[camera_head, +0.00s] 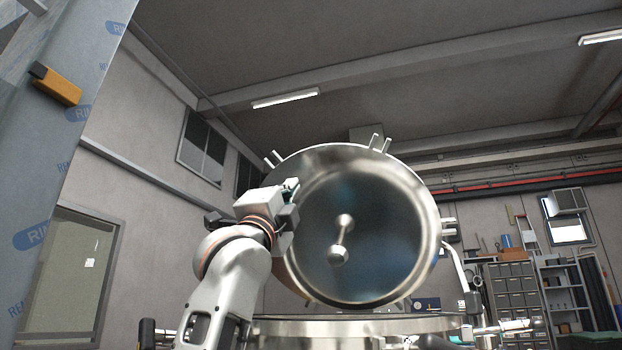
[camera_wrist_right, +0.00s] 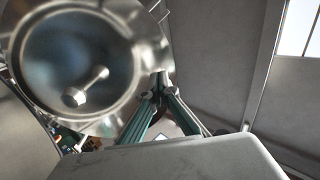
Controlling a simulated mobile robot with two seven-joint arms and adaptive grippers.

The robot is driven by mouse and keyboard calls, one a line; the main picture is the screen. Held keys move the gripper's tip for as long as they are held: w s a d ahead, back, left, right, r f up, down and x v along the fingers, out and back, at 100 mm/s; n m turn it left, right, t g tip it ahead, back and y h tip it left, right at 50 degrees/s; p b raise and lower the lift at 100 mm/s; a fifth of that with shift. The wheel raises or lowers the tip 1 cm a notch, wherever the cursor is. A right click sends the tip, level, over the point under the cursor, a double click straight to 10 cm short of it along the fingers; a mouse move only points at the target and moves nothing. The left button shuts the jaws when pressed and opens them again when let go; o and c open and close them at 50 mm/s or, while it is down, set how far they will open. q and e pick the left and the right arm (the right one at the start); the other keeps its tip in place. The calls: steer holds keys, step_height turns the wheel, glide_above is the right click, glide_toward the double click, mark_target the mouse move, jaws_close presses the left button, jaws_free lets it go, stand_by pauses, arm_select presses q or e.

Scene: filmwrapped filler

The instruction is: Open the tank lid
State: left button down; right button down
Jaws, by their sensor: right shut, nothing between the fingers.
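The round steel tank lid (camera_head: 395,205) stands tipped up, nearly upright, with its shiny dished face and a dumbbell-shaped knob (camera_head: 341,240) towards me. Below it is the tank's steel rim (camera_head: 355,326), seen almost edge-on; the tank's inside is hidden. My right gripper (camera_head: 291,187) is at the left edge of the lid. In the right wrist view its two green fingers (camera_wrist_right: 158,92) are together at the tips, close to the rim of the lid (camera_wrist_right: 118,122), with nothing between them. I cannot tell whether they touch it. My left gripper is not in view.
A film-wrapped panel (camera_head: 60,150) with an orange block fills the left side. A drawer cabinet (camera_head: 513,295) and shelves (camera_head: 565,285) stand at the back right. A curved metal pipe (camera_head: 458,268) rises right of the lid. The space above the lid is clear.

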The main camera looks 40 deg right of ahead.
steer(key=p, duration=0.2)
glide_toward(310, 161)
steer(key=p+x, duration=0.1)
steer(key=x, duration=0.1)
steer(key=p+x, duration=0.2)
steer(key=x, duration=0.1)
steer(key=shift+s+d+r, duration=0.15)
steer(key=shift+r, duration=0.25)
steer(key=shift+w+d+r+p, duration=0.25)
steer(key=shift+w+d+p, duration=0.05)
steer(key=shift+p, duration=0.25)
steer(key=shift+w+d, duration=0.15)
